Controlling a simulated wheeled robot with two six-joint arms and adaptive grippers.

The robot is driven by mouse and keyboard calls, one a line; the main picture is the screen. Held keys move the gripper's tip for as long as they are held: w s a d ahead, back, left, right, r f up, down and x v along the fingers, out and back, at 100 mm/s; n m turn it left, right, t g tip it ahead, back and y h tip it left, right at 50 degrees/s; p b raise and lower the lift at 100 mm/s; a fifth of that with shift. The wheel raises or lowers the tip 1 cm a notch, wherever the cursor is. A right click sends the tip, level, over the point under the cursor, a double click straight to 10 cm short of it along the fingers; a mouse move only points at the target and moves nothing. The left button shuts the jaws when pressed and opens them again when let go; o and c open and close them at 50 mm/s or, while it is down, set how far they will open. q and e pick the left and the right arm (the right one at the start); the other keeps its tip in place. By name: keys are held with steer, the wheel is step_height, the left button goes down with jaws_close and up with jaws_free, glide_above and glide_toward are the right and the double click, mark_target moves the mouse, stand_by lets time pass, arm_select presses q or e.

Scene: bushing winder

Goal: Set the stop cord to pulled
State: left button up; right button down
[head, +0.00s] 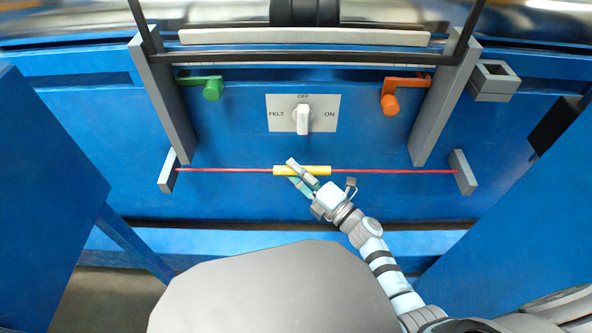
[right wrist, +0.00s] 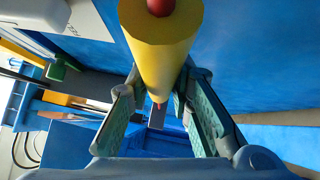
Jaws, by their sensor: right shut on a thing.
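The stop cord is a thin red line (head: 400,171) strung level between two grey brackets across the blue machine front. A yellow sleeve (head: 318,171) sits around the middle of the cord. My right gripper (head: 300,178) is at the left part of the sleeve, shut on it. In the right wrist view the sleeve (right wrist: 160,50) lies between the two finger pads, its end with the red cord facing the camera. The cord looks nearly straight, with a very slight dip toward the sleeve. My left gripper is not in view.
Above the cord are a FELT/OFF/ON knob (head: 303,118), a green lever (head: 212,88) and an orange lever (head: 390,104). Grey brackets (head: 168,172) and (head: 462,172) hold the cord ends. Blue panels (head: 45,170) stand at both sides.

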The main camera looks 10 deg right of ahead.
steer(key=shift+s+a, duration=0.1)
steer(key=shift+s, duration=0.15)
steer(key=s+p, duration=0.1)
steer(key=s+a, duration=0.1)
steer(key=s, duration=0.1)
steer(key=shift+s+p, duration=0.3)
steer(key=shift+p, duration=0.1)
steer(key=shift+f, duration=0.15)
steer(key=c, duration=1.4)
jaws_free()
steer(key=shift+s, duration=0.15)
steer(key=shift+c, duration=0.2)
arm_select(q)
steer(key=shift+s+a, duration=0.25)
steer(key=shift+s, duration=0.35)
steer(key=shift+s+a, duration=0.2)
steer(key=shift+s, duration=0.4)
arm_select(e)
steer(key=shift+d, duration=0.1)
steer(key=v, duration=1.2)
